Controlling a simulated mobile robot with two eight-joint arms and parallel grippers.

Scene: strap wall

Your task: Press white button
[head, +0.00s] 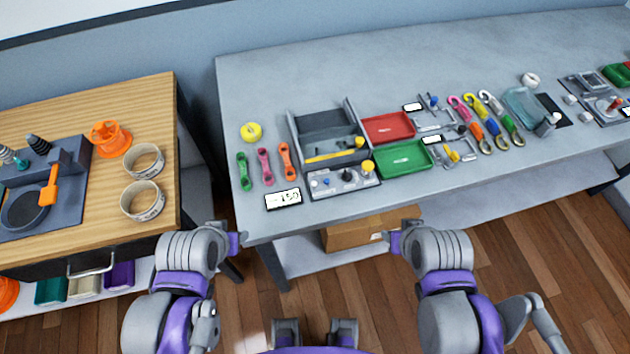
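A grey control panel (344,187) sits at the front edge of the grey table, with small controls on top. These include a blue one (326,182), a pale whitish one (347,175) and a large yellow one (368,166). The pale one may be the white button; it is too small to be certain. My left gripper (238,242) is in front of the table's left corner, left of and below the panel. My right gripper (391,242) is in front of the table edge, right of and below the panel. Both are apart from it; finger openings are unclear.
A grey bin (330,125) stands behind the panel. A display (283,199) lies to its left, red (388,128) and green (403,158) trays to its right. Several coloured straps and clips lie around. A wooden counter (100,215) stands at left, across a gap.

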